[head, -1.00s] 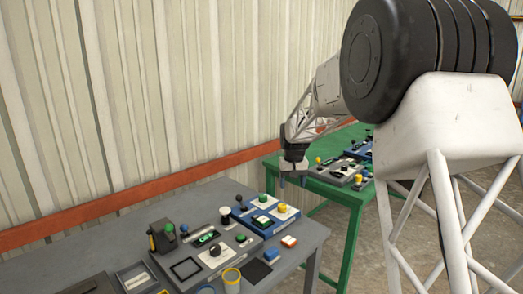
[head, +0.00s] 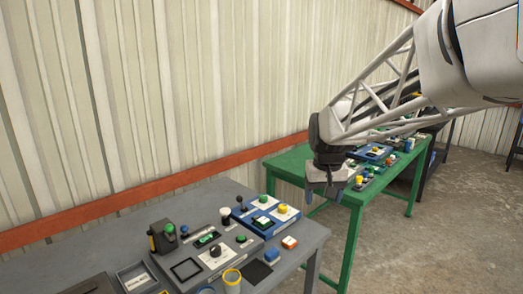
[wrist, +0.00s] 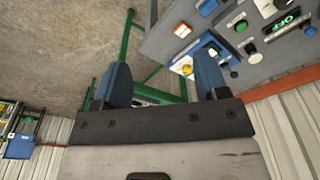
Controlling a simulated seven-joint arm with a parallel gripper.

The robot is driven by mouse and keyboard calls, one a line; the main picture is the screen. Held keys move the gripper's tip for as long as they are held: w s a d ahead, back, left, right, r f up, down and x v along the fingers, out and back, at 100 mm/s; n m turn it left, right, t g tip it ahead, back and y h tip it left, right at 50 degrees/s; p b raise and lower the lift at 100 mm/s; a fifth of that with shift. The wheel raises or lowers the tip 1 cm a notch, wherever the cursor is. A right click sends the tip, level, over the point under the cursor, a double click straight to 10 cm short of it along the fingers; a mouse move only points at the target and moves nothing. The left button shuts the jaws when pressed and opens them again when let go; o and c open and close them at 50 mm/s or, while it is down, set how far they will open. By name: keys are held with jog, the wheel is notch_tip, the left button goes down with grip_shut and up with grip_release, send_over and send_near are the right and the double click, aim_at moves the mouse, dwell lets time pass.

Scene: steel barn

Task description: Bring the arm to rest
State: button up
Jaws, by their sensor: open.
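My gripper (head: 326,198) hangs in the air in the head view, between the grey table and the green table, with its fingers pointing down. Its two blue fingers stand wide apart in the wrist view (wrist: 162,85), with nothing held between them. My arm reaches in from the upper right of the head view. In the wrist view the grey table's panels show beyond the right finger, and the concrete floor shows beyond the left one.
The grey table (head: 222,196) carries a blue panel (head: 263,225) with coloured buttons and a grey control panel. The green table (head: 290,163) behind holds more panels. A corrugated wall (head: 150,90) runs along the left. Open floor (head: 440,230) lies at the right.

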jog(key=s+d+f, duration=0.1)
jog(key=s+f, duration=0.1)
jog(key=s, duration=1.3)
jog(key=s+d+f+t, duration=0.1)
jog(key=s+f, duration=0.1)
jog(key=s, duration=1.2)
jog(key=shift+s+d+f+m, duration=0.3)
jog(key=shift+s+f, duration=0.05)
jog(key=shift+s, duration=0.05)
jog(key=shift+w+r, duration=0.1)
jog(key=shift+w, duration=0.05)
